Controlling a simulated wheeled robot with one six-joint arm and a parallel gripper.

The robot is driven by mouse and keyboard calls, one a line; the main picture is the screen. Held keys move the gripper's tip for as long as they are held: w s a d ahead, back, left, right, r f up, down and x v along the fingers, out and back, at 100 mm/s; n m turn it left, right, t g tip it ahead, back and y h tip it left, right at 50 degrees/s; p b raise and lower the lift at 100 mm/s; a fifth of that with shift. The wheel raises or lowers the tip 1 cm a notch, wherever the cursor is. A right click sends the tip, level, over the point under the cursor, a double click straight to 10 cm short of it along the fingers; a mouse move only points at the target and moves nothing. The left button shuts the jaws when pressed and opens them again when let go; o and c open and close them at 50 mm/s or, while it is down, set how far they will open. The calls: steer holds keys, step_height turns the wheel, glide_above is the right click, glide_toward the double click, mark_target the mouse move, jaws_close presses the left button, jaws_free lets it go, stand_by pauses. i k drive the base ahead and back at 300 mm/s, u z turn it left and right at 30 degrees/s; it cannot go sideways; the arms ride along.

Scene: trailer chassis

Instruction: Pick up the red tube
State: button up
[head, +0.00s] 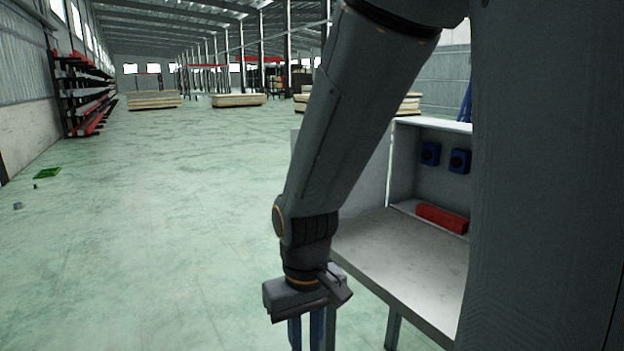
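The red tube (441,218) lies lengthwise on a narrow ledge at the back of a grey workbench (400,258), on the right in the head view. It looks like a red bar, and its right end lies close to my own dark body. My gripper (306,340) hangs pointing down at the bottom middle, in front of the bench's left end and well apart from the tube.
Two blue box-like items (459,161) are on the bench's back panel above the tube. The bench has a left side wall (402,165). The green floor (150,240) to the left is mostly clear, with a small green item (47,173). Racks (85,95) and stacked boards (153,100) stand far off.

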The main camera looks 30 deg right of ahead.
mark_target(455, 224)
steer(key=u, duration=1)
steer(key=i, duration=2.75)
steer(key=z, duration=3.75)
steer(key=i, duration=0.5)
steer(key=z, duration=0.5)
